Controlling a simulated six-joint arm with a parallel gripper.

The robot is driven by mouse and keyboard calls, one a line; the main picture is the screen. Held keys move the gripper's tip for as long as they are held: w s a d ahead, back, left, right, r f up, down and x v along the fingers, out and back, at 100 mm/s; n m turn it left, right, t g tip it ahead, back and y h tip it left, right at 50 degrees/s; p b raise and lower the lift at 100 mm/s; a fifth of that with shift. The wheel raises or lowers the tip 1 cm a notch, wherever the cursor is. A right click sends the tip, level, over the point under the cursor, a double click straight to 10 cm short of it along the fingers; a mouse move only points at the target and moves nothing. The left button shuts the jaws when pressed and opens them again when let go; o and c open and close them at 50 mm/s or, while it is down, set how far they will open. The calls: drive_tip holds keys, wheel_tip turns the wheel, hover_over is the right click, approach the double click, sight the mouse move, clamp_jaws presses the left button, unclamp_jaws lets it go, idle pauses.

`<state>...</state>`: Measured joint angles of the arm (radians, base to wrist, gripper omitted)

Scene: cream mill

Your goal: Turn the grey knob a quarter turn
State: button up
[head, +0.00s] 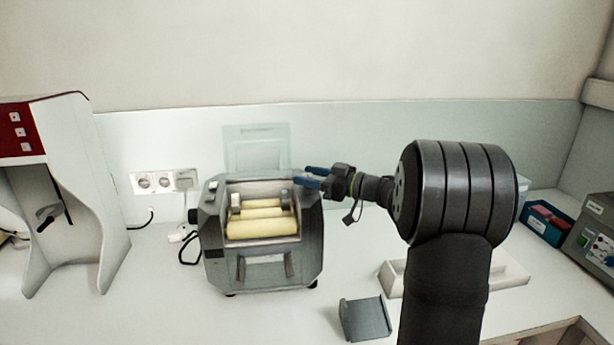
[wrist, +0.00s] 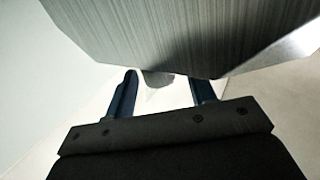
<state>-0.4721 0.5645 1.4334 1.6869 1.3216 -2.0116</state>
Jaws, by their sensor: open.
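The cream mill (head: 262,245) is a grey machine with pale yellow rollers, standing on the white worktop. My gripper (head: 303,176) is open at the mill's upper right edge, its blue fingers pointing left. In the wrist view, my gripper (wrist: 161,86) has its fingers apart. A small rounded grey piece, which looks like the grey knob (wrist: 158,78), shows between the fingertips below the edge of the brushed metal side (wrist: 180,35). I cannot tell whether the fingers touch it. The knob is not visible in the head view, and its turn angle cannot be read.
A clear raised cover (head: 256,148) stands behind the rollers. A grey scoop-like tray (head: 366,320) lies in front right, beside a white trough (head: 512,276) partly behind my arm. A white machine (head: 65,190) stands at left. Worktop between it and the mill is mostly clear.

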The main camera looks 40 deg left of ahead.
drive_tip(key=shift+s+a, duration=0.1)
drive_tip(key=shift+a, duration=0.4)
drive_tip(key=c, duration=0.9)
drive_tip(key=shift+r+m+t, duration=0.1)
drive_tip(key=shift+m+t, duration=0.7)
drive_tip(key=shift+t, duration=0.4)
drive_tip(key=shift+c, duration=0.2)
drive_tip(key=shift+m+t, duration=0.7)
drive_tip(key=shift+t, duration=0.4)
drive_tip(key=o, duration=0.9)
drive_tip(key=shift+o, duration=0.2)
